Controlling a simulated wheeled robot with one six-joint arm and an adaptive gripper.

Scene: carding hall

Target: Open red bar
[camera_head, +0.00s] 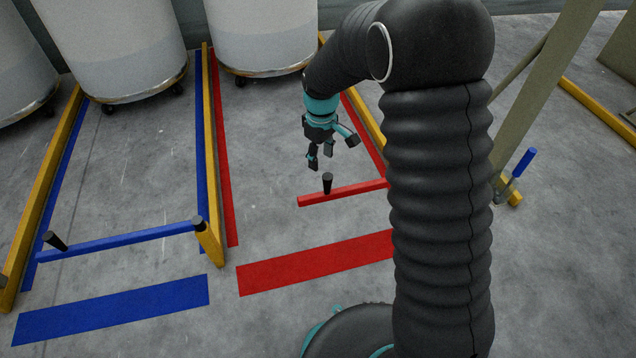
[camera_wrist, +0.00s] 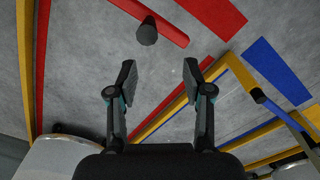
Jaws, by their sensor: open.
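The red bar (camera_head: 343,193) lies across the red-marked lane, with its right part hidden behind my arm. Its left end is free and stands apart from the yellow rail on the left. A black upright knob (camera_head: 327,183) stands on the bar near that free end. In the wrist view the red bar (camera_wrist: 172,33) and its knob (camera_wrist: 147,32) show at the top, beyond my fingertips. My gripper (camera_head: 331,155) is open and empty, hanging just behind the knob without visible contact. Its two spread fingers (camera_wrist: 160,76) show bare floor between them.
A closed-looking blue bar (camera_head: 120,242) with black knobs spans the left lane. Yellow rails (camera_head: 211,150) edge the lanes. White drums on casters (camera_head: 265,35) stand behind. A slanted post (camera_head: 545,85) and blue handle (camera_head: 524,161) are at right. Floor around the knob is clear.

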